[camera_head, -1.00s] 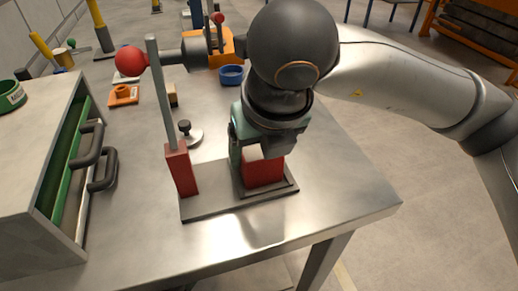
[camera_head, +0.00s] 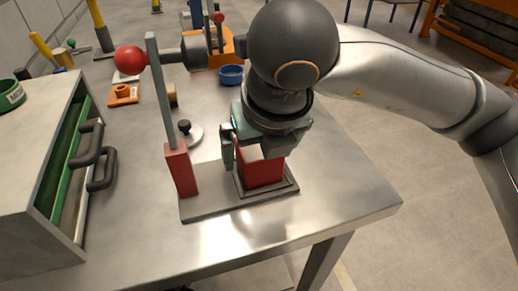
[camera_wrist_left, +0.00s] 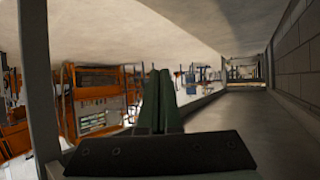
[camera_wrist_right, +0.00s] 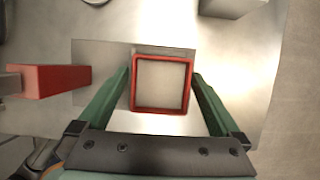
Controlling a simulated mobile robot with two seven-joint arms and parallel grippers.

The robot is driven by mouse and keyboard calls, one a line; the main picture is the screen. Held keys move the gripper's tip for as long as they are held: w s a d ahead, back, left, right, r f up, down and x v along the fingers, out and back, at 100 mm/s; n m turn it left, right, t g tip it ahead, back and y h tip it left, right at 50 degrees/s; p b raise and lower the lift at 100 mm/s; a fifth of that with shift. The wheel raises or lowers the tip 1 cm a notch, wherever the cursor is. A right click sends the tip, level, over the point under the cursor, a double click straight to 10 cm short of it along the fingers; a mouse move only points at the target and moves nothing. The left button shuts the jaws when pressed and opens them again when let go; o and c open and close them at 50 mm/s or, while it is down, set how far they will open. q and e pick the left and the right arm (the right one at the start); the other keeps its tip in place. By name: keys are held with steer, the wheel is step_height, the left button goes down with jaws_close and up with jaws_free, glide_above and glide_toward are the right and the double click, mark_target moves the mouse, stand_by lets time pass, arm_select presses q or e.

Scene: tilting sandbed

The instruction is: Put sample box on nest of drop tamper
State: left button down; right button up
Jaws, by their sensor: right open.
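The sample box (camera_head: 262,172), red with a pale top, stands on the nest (camera_head: 291,186) of the drop tamper, inside its low dark rim. In the right wrist view the box (camera_wrist_right: 162,84) shows from above, square and level. The drop tamper has a grey base plate (camera_head: 205,207), a red post foot (camera_head: 180,170) and a grey upright. My right gripper (camera_wrist_right: 162,78) is open, with one green finger on either side of the box. My left gripper (camera_wrist_left: 160,85) appears only in its wrist view, its fingers together and empty.
A grey cabinet with a green-edged drawer (camera_head: 75,150) and dark handles stands at the left. A red ball knob (camera_head: 131,59) is beside the upright. A round metal weight (camera_head: 190,133) and a blue ring (camera_head: 231,75) lie behind. The table's front right is clear.

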arm_select(q)
steer(key=shift+s, duration=0.1)
arm_select(e)
steer(key=shift+r, duration=0.1)
steer(key=p+v, duration=0.1)
steer(key=v, duration=0.2)
steer(key=shift+r, duration=0.35)
arm_select(q)
steer(key=s+f+g, duration=0.1)
steer(key=s+f, duration=0.1)
steer(key=s+f+g+p, duration=0.1)
steer(key=f, duration=0.1)
steer(key=shift+s+d+g, duration=0.25)
steer(key=shift+s+g, duration=0.05)
steer(key=shift+s, duration=0.05)
arm_select(e)
steer(key=v, duration=0.8)
steer(key=shift+s+r, duration=0.15)
steer(key=shift+s, duration=0.1)
